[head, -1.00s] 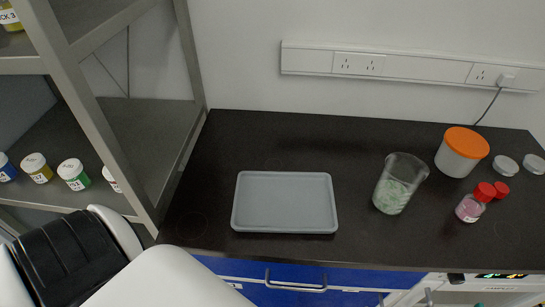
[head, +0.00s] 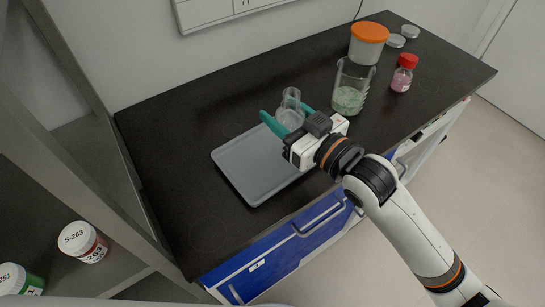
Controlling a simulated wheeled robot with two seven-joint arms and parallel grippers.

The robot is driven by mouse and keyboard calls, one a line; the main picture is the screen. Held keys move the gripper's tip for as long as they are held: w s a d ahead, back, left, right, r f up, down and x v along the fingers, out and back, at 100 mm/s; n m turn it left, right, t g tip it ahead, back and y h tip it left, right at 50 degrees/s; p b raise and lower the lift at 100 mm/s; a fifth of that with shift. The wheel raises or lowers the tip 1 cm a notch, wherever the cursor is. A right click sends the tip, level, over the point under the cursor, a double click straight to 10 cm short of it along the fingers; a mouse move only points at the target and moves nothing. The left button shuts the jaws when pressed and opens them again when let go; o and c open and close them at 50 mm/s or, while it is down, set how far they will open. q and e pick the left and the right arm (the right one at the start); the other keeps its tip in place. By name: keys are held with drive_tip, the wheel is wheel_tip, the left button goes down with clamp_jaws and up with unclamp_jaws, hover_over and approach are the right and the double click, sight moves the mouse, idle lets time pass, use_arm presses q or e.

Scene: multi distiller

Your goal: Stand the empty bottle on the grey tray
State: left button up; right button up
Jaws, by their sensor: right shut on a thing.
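The grey tray (head: 238,172) lies flat on the dark bench, and its right end is partly covered by my right gripper. My right gripper (head: 287,117), with green fingers, is shut on a clear, empty-looking bottle (head: 291,100). The bottle looks roughly upright at the tray's far right corner. Its lower part is partly hidden by the fingers, and I cannot tell whether it touches anything. My left gripper is not in view.
A beaker with pale green contents (head: 349,98) stands right of the gripper. Beyond it are an orange-lidded tub (head: 368,47), a red-capped pink bottle (head: 402,78) and white lids (head: 396,41). A shelf with jars (head: 83,242) is at left. The bench left of the tray is clear.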

drive_tip(key=shift+w+a+f+n+g+y, duration=0.2)
drive_tip(key=shift+w+a+n+g+y, duration=0.1)
drive_tip(key=shift+y, duration=0.1)
drive_tip(key=shift+a+f, duration=0.2)
drive_tip(key=shift+f, duration=0.05)
hover_over(276, 159)
drive_tip(key=shift+g, duration=0.3)
wheel_tip(276, 159, down, 5)
drive_tip(key=shift+f+b, duration=0.15)
drive_tip(key=shift+b, duration=0.3)
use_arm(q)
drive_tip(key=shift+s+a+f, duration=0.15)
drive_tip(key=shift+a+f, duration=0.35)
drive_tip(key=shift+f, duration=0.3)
use_arm(e)
drive_tip(key=shift+f, duration=2.05)
drive_tip(key=shift+f, duration=0.2)
drive_tip(key=o, duration=1.1)
